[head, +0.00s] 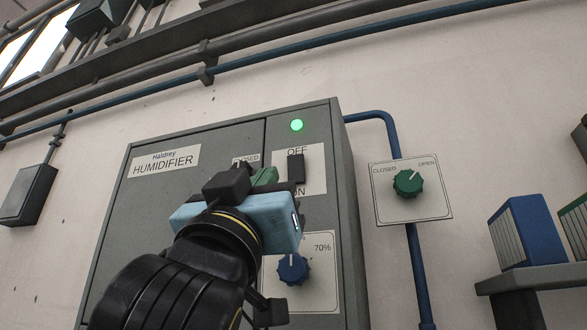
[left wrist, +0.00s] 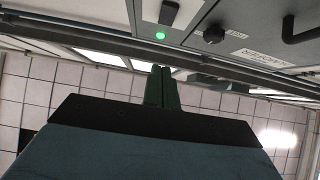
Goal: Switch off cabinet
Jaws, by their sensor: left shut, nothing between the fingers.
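The grey humidifier cabinet (head: 230,143) stands against the wall. A green lamp (head: 297,125) glows near its top and also shows in the left wrist view (left wrist: 160,36). Below it, a black switch (head: 295,168) sits on a white plate marked OFF above and ON below; it also shows at the top edge of the left wrist view (left wrist: 169,12). I cannot tell its position for sure. My left gripper (head: 267,176), with green fingers, is shut and empty, just left of the switch in the head view. I cannot tell whether it touches the cabinet. My right gripper is out of view.
A blue knob (head: 293,269) marked 70% sits below the switch, partly behind my left arm. A green knob (head: 407,183) marked CLOSED and OPEN is on a wall plate at right, on a blue pipe (head: 417,270). Blue binders (head: 530,232) stand on a shelf farther right.

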